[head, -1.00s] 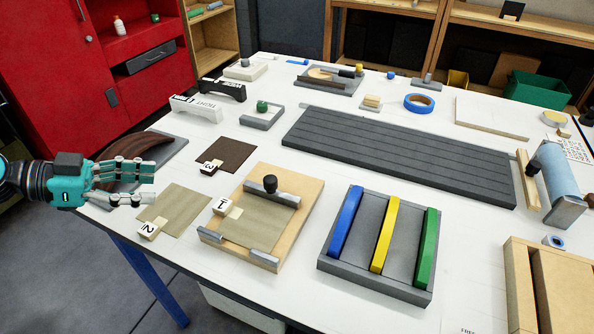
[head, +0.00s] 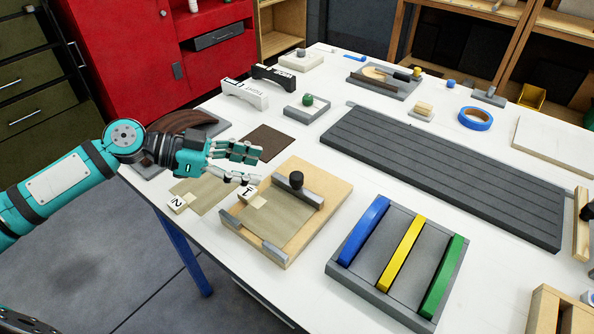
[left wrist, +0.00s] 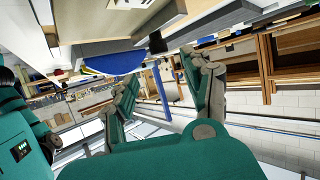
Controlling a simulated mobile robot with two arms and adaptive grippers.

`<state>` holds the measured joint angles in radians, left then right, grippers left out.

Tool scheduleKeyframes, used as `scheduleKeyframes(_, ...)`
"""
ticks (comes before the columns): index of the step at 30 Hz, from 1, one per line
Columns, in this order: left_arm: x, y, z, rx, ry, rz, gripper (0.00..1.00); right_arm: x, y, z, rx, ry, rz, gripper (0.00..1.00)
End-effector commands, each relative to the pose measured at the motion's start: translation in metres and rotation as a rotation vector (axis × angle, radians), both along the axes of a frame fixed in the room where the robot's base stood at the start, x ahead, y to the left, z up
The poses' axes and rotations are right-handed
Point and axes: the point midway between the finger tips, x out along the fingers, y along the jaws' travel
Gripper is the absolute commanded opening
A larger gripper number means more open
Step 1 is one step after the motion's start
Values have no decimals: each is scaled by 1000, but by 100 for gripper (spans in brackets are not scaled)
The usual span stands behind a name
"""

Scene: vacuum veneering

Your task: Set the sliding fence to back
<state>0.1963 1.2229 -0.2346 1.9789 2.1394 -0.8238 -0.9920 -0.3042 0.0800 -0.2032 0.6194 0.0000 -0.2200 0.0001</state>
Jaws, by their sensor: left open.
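The sliding fence (head: 310,198) is a grey bar with a black knob (head: 296,179), lying across the rear part of a light wooden board (head: 335,190). A tan veneer sheet (head: 285,219) tagged 1 lies in front of it. Two short grey stops (head: 274,253) sit at the board's front and left edges. My left gripper (head: 250,165) is open and empty, above the table just left of the knob, apart from it. Its spread fingers show in the left wrist view (left wrist: 165,90). My right gripper is not in view.
A grey tray (head: 345,277) with blue, yellow and green curved strips stands right of the board. A tan sheet tagged 2 (head: 205,190) and a dark brown sheet (head: 267,143) lie nearby. A long grey slatted plate (head: 440,170) lies behind. A white arch block (head: 245,95) stands at the back left.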

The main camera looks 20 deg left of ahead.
Motion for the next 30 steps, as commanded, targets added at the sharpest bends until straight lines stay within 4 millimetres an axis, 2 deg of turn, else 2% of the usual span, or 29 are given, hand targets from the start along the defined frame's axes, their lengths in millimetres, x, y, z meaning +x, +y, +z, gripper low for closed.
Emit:
scheduleKeyframes(2, 6, -14, 0, -3, -6, -5, 50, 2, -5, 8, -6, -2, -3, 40)
scheduleKeyframes(9, 25, -56, -19, -3, -2, -4, 50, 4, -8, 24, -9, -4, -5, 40)
scheduleKeyframes(15, 36, -78, -32, -2, -1, -2, 50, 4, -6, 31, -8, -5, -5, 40)
scheduleKeyframes(21, 39, -86, -38, 1, -1, -2, 50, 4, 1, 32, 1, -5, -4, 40)
scheduleKeyframes(28, 39, -86, -38, 1, -1, -2, 50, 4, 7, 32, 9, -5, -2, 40)
scheduleKeyframes(30, 39, -85, -38, 1, -1, -2, 41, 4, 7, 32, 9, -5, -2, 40)
